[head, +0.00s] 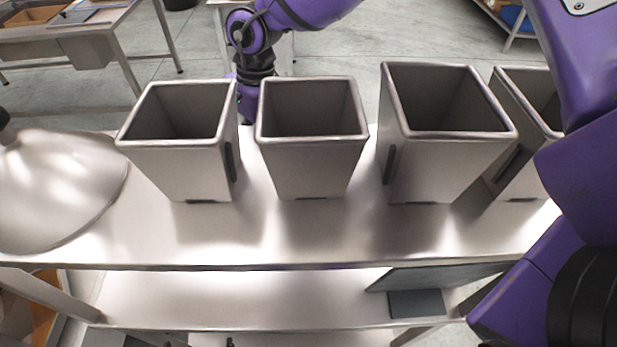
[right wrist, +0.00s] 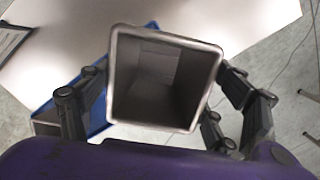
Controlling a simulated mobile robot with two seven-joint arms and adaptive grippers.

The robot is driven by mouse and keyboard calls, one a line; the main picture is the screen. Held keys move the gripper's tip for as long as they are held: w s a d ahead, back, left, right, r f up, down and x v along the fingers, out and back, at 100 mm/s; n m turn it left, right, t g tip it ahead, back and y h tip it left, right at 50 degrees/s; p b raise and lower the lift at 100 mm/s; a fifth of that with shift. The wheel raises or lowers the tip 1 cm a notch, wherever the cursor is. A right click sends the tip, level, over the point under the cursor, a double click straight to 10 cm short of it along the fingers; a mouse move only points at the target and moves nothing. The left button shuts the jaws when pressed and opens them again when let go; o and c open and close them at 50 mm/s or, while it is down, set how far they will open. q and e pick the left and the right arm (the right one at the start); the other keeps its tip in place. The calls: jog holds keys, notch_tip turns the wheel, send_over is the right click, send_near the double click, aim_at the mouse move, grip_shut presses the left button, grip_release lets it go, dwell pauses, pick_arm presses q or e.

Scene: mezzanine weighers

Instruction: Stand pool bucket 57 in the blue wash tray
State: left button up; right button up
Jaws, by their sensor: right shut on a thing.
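In the right wrist view my right gripper (right wrist: 166,98) is shut on a grey, square-mouthed bucket (right wrist: 160,80), with dark fingers on both sides. The bucket's open mouth faces the camera; no number can be read. The blue wash tray (right wrist: 98,118) shows partly behind and left of the bucket, which hides much of it. I cannot tell whether bucket and tray touch. In the head view a purple arm reaches down behind the row of buckets; its fingers are hidden, and I cannot tell which arm it is. My left gripper's fingers are not visible.
Several similar grey buckets, including one (head: 312,170) near the middle, stand upright on a shiny pale bench (head: 300,240). A smooth pale dome-like object (head: 55,190) is at left. A lower shelf (head: 230,300) runs below. Purple arm links fill the right edge.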

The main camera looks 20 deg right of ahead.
jog(key=d, duration=0.1)
jog(key=d+f, duration=0.1)
jog(key=d, duration=0.1)
jog(key=d+f, duration=0.1)
jog(key=shift+s+d, duration=0.2)
jog(key=d+f, duration=0.4)
jog(key=f, duration=0.4)
jog(key=shift+f, duration=0.25)
jog(key=shift+s+f, duration=0.1)
jog(key=o, duration=1.6)
jog(key=shift+c, duration=0.2)
notch_tip(320, 180, up, 12)
jog(key=d, duration=0.1)
jog(key=shift+w+d, duration=0.35)
jog(key=shift+w, duration=0.05)
